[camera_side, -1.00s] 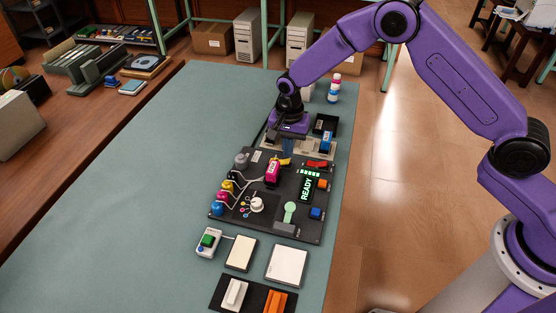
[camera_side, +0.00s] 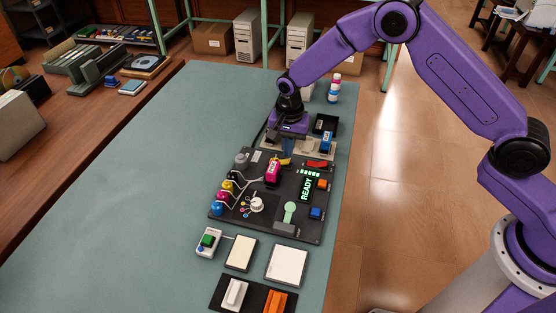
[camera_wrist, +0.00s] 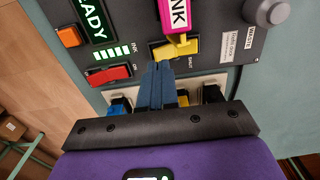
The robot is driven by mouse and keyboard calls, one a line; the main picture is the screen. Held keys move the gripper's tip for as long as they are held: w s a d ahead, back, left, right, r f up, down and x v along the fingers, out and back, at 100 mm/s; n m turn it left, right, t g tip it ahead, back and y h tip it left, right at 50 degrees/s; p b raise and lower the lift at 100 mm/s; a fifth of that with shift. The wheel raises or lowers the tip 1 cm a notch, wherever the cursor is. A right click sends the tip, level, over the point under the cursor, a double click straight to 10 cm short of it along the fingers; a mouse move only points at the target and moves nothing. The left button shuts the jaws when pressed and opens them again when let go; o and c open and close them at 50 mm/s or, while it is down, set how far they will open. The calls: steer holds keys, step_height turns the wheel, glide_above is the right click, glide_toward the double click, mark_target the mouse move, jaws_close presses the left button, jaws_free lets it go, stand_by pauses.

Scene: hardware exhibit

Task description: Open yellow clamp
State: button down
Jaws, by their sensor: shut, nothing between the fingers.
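The yellow clamp (camera_wrist: 176,49) is a small yellow lever on the black panel (camera_side: 228,190), just below the magenta ink cartridge (camera_wrist: 176,14) in the wrist view. In the side view the yellow clamp (camera_side: 284,161) shows only in part, behind the magenta cartridge (camera_side: 272,173). My gripper (camera_wrist: 160,68) is shut and empty, with blue-grey fingers. Its fingertips are close to the clamp's lower left part in the wrist view; whether they touch it I cannot tell. In the side view my gripper (camera_side: 287,153) points down at the panel's far edge.
A red switch (camera_wrist: 108,73) and the READY display (camera_wrist: 91,20) lie beside the clamp. A pale tray with blue (camera_side: 327,142) and yellow cartridges stands beyond the panel. A black box (camera_side: 325,123) and bottles (camera_side: 334,92) stand farther back. The mat's left part is clear.

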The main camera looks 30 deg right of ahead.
steer(key=shift+f, duration=1.1)
stand_by(0.7)
steer(key=shift+r, duration=3.5)
steer(key=s+r+n, duration=0.6)
steer(key=s+r, duration=0.2)
steer(key=s, duration=0.1)
steer(key=s+d+r+n, duration=0.2)
steer(key=s+d+n, duration=0.3)
steer(key=s, duration=0.4)
steer(key=s+d+r+n, duration=0.2)
steer(key=s+d+n, duration=0.2)
steer(key=s, duration=0.5)
steer(key=s+d+r+n, duration=0.2)
steer(key=s+d+n, duration=0.3)
steer(key=s, duration=0.4)
steer(key=shift+s+d+r+n, duration=0.2)
steer(key=shift+s+d+n, duration=0.15)
steer(key=shift+n, duration=0.45)
